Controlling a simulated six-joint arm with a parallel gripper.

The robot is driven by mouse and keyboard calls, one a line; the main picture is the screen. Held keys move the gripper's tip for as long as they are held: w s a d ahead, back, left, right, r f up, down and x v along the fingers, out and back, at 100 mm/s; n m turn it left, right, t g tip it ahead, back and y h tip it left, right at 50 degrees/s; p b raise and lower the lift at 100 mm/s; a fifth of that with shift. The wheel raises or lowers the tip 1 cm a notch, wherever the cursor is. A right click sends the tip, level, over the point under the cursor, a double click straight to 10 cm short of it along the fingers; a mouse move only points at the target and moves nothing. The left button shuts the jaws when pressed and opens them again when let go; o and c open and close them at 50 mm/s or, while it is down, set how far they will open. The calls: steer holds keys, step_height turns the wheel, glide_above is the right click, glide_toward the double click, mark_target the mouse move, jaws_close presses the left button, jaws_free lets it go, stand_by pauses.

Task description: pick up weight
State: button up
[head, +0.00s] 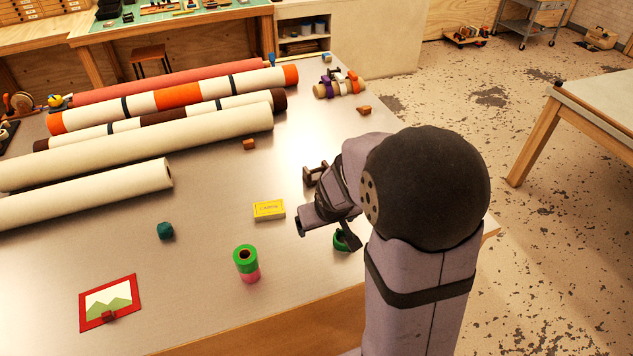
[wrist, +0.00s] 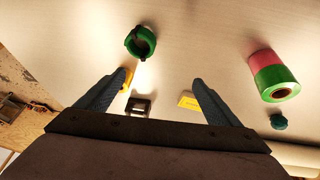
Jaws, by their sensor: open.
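No thing is labelled as the weight. A dark block with an opening (head: 315,174), perhaps the weight, stands on the table behind my gripper. It also shows between my fingers in the wrist view (wrist: 138,106), nearer the left finger. A small teal lump (head: 165,231) lies on the table at the left, and at the right in the wrist view (wrist: 278,121). My gripper (head: 328,236) is over the right part of the table. In the wrist view its two fingers (wrist: 160,78) are wide apart with nothing held between them.
A yellow box (head: 269,209) and green-and-pink tape rolls (head: 246,264) stand left of my gripper. A green ring (head: 341,241) is partly hidden beside it. An orange-yellow thing (wrist: 128,80) is partly covered by my left finger. Long rolls (head: 140,147) fill the back left.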

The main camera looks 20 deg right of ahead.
mark_target(317, 169)
steer(key=w+d+f+t+b, duration=0.2)
steer(key=w, duration=0.4)
steer(key=w+d+f+t+y+b, duration=0.1)
steer(key=w+d+f+t+b, duration=0.1)
steer(key=w, duration=0.4)
steer(key=w+d+f+t+b, duration=0.2)
steer(key=w+d+t, duration=0.1)
steer(key=w, duration=0.4)
steer(key=shift+d+n+t+y, duration=0.3)
steer(key=shift+d+n, duration=0.1)
steer(key=shift+d, duration=0.1)
steer(key=shift+w+d+t+y+b, duration=0.1)
steer(key=shift+w+t+y+b, duration=0.25)
steer(key=shift+w+t+y, duration=0.1)
steer(key=shift+w, duration=0.15)
steer(key=shift+p+x, duration=1)
steer(key=shift+x, duration=0.6)
steer(key=shift+p+x, duration=0.8)
steer(key=shift+x, duration=1.2)
steer(key=shift+c, duration=0.6)
steer(key=c, duration=1.5)
steer(key=shift+w+r, duration=0.1)
steer(key=shift+r, duration=0.1)
steer(key=c, duration=0.4)
